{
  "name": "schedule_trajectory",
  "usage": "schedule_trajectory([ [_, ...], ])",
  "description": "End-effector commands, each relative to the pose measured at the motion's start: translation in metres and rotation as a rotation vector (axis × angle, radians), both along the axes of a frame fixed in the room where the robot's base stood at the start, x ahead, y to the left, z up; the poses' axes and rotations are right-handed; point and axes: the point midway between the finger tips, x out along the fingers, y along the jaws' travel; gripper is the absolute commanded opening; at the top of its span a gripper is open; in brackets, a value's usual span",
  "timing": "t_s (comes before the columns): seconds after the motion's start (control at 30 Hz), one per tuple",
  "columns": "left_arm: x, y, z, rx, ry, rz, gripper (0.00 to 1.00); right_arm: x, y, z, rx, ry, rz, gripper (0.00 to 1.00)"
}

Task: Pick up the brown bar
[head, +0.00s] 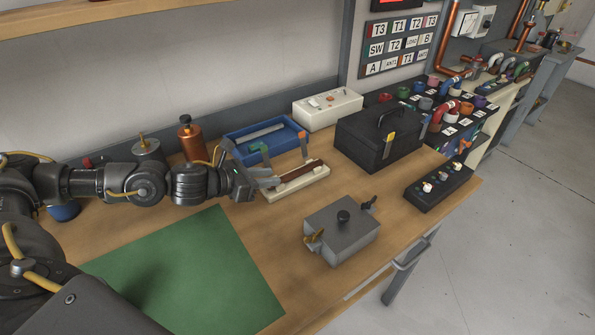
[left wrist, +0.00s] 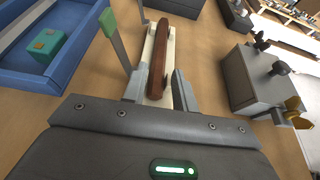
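The brown bar (head: 302,173) lies lengthwise on a narrow cream base on the wooden bench. In the left wrist view the bar (left wrist: 161,55) runs away from me, its near end between my finger tips. My left gripper (head: 268,178) is at the near left end of the base, low over the bench. In the left wrist view its two fingers (left wrist: 158,88) are apart, one on each side of the bar, with visible gaps. I cannot tell whether either finger touches the base. My right gripper is not in view.
A post with a green tip (head: 265,152) and one with an orange tip (head: 303,142) stand beside the bar. A blue tray (head: 240,153) is behind, a black case (head: 372,150) to the right, and a grey box (head: 340,240) in front. A green mat (head: 190,275) lies front left.

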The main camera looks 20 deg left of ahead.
Motion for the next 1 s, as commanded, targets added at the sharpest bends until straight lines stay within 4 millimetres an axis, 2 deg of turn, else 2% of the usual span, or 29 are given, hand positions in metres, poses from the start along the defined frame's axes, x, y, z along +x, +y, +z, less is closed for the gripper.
schedule_trajectory([
  [0.3, 0.011, -0.007, -0.005, 0.000, 0.000, 0.001, 0.28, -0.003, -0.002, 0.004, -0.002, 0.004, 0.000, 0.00],
  [0.63, 0.047, -0.028, -0.021, 0.001, 0.000, 0.000, 0.28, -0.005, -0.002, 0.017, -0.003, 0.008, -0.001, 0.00],
  [0.93, 0.051, -0.030, -0.025, 0.001, -0.001, 0.001, 0.28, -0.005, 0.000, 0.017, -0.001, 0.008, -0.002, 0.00],
  [1.0, 0.051, -0.030, -0.025, 0.001, -0.001, 0.001, 0.20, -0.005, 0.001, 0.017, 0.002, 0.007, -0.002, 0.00],
])
